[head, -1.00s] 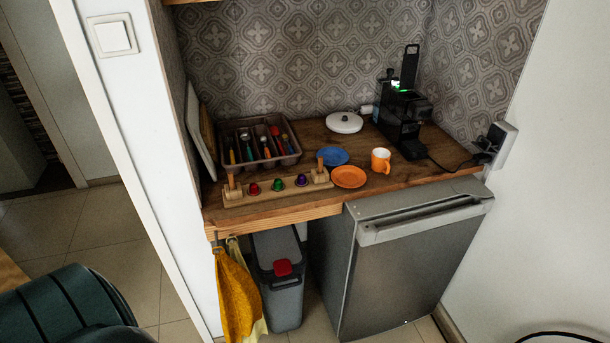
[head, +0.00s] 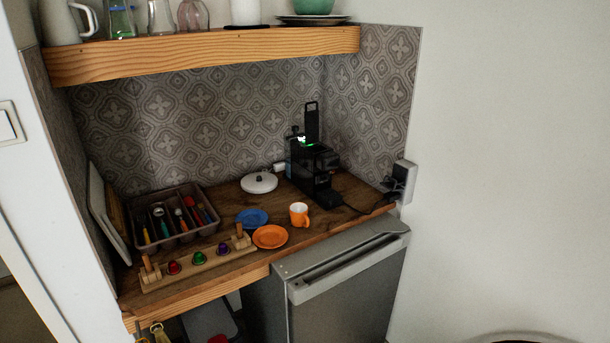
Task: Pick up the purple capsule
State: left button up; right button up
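The purple capsule (head: 223,248) sits in a wooden holder (head: 204,268) near the front edge of the wooden counter. It is the rightmost of three capsules in the row, beside a green capsule (head: 199,258) and a red capsule (head: 174,267). An upright wooden peg stands at each end of the holder. Neither of my grippers shows in the head view.
An orange plate (head: 270,237), a blue plate (head: 252,218) and an orange mug (head: 299,214) stand right of the holder. A cutlery tray (head: 206,220) is behind it. A black coffee machine (head: 318,175) stands at the back right. A shelf (head: 210,57) with glassware hangs above.

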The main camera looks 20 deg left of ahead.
aim_at(223, 249)
jog(key=i+l, duration=0.2)
jog(key=i, duration=0.25)
jog(key=i+l, duration=0.15)
jog(key=i, duration=0.25)
jog(key=i+l, duration=0.2)
jog(key=i, duration=0.25)
jog(key=u, duration=1.75)
